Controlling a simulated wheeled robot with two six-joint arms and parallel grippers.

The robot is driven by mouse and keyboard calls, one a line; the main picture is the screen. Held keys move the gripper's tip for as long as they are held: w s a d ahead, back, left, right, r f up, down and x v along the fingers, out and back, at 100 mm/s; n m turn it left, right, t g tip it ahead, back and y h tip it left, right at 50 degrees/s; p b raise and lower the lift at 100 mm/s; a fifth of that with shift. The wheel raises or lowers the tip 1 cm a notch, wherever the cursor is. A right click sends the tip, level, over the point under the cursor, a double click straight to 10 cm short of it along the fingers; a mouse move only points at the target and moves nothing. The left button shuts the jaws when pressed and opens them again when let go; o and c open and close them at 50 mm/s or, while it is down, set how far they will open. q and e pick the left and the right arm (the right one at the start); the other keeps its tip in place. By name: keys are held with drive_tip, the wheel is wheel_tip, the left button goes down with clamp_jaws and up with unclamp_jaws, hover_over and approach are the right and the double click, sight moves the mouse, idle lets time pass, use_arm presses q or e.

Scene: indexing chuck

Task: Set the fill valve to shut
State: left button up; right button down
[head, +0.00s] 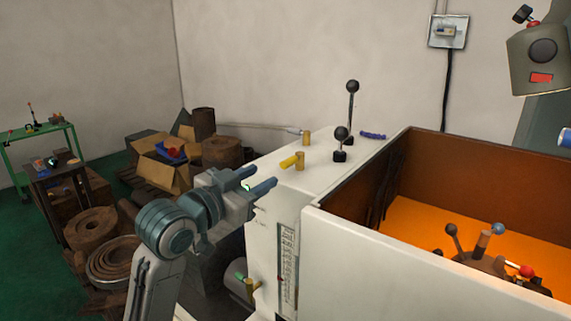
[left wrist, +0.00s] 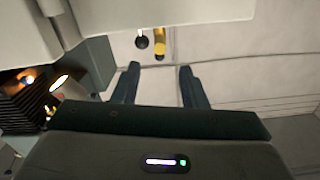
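A brass valve (head: 300,161) with a yellow handle (head: 288,161) stands on top of the white machine; the handle points left from the body. The yellow handle also shows in the left wrist view (left wrist: 159,42), just beyond the fingers. A second brass valve (head: 251,286) with a green handle (head: 240,277) sits low on the machine's front. No label tells which is the fill valve. My left gripper (head: 251,181) is open and empty, left of and slightly below the yellow handle, apart from it. Its fingers also show in the left wrist view (left wrist: 159,70). My right gripper is out of view.
Two black-knobbed levers (head: 352,87) (head: 341,133) stand behind the yellow-handled valve, with a brass stub (head: 306,138) nearby. The machine's brown-walled well (head: 450,185) lies right. Cardboard boxes (head: 160,170) and wood rounds (head: 90,228) crowd the floor left.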

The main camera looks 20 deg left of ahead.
sight(298, 157)
use_arm(q)
drive_tip(key=p+x, duration=0.3)
drive_tip(key=x, duration=0.7)
drive_tip(key=shift+w+d+f, duration=0.1)
drive_tip(key=shift+w+d, duration=0.05)
drive_tip(key=shift+w, duration=0.25)
drive_tip(key=shift+c, duration=0.2)
clamp_jaws()
